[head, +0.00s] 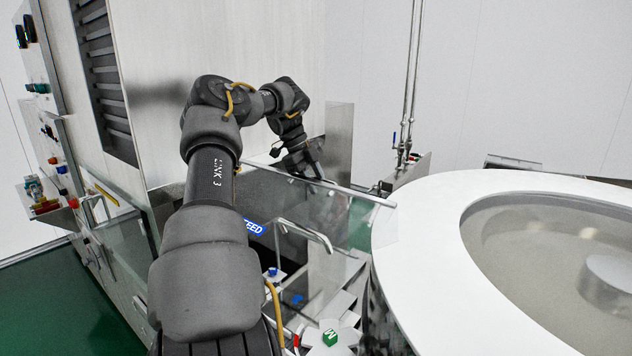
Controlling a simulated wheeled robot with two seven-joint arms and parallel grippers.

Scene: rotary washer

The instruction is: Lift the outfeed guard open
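A clear guard panel (345,215) with a pale top edge stands between the steel cabinet and the large white round rim. A blue label (254,227) shows by it, partly hidden by my arm; only "EED" reads. My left arm crosses the view and bends over to the panel. My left gripper (312,172) is at the panel's top edge, pointing down. Its fingers are small and partly hidden, so I cannot tell whether they are open or touch the edge. A bent metal bar (306,232) shows by the panel. My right gripper is not in view.
The white round rim (425,235) fills the right side. A steel cabinet (160,100) stands behind my arm. Another clear panel (125,245) is at left, near a control panel with coloured buttons (60,168). Upright steel pipes (410,90) stand at the back.

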